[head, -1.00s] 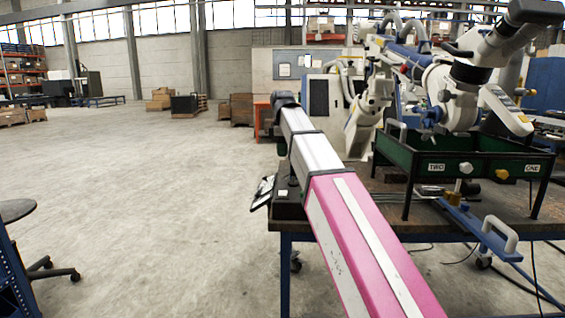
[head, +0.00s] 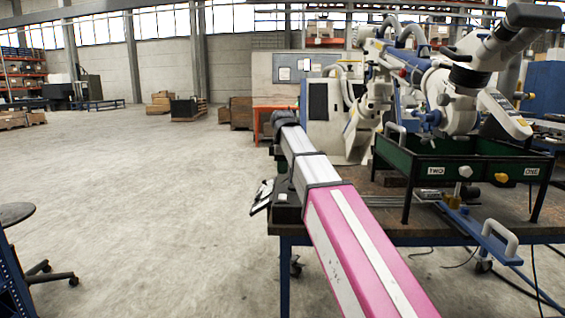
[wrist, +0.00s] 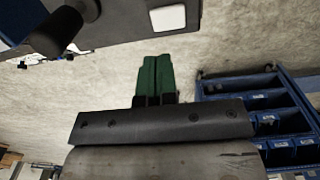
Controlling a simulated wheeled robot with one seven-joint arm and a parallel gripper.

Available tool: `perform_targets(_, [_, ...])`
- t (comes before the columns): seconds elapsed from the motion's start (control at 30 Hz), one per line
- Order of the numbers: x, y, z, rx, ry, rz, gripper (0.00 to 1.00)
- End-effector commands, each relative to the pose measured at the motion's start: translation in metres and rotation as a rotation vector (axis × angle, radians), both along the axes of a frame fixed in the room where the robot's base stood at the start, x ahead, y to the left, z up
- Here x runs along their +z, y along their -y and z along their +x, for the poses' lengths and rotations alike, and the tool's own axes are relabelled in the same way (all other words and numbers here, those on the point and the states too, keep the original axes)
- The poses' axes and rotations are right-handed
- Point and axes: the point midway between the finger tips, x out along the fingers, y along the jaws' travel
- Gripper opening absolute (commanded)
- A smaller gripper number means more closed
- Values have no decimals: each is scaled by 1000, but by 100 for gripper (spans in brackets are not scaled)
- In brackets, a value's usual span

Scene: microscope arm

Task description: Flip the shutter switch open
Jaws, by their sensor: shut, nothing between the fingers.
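The microscope (head: 452,98) stands at the right of the head view, white with dark eyepieces. In the wrist view my gripper (wrist: 157,56) shows as two green fingers pressed together, with nothing between them. The fingers end a little below a dark grey panel (wrist: 120,24) at the top of that view. A white square piece (wrist: 168,18) is on this panel, above and slightly right of the fingertips. I cannot tell whether it is the shutter switch or whether the fingers touch the panel. In the head view my gripper is not visible, and no shutter switch can be made out.
A green-sided frame (head: 403,158) marked TWO and ONE stands on the workbench (head: 375,208) below the microscope. A dark cylinder (wrist: 58,32) sticks out left of the fingers. Blue bins (wrist: 262,105) lie to their right. The floor (head: 140,200) at left is mostly open.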

Motion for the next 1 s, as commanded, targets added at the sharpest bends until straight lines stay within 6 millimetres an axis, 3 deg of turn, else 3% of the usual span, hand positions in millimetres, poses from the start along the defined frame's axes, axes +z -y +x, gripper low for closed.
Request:
perform_targets(0.3, [-56, 0, -1, 0, -2, -1, 0])
perform_targets(0.5, [-78, 0, 0, 0, -1, 0, 0])
perform_targets(1.0, [-86, 0, 0, 0, 1, 0, 0])
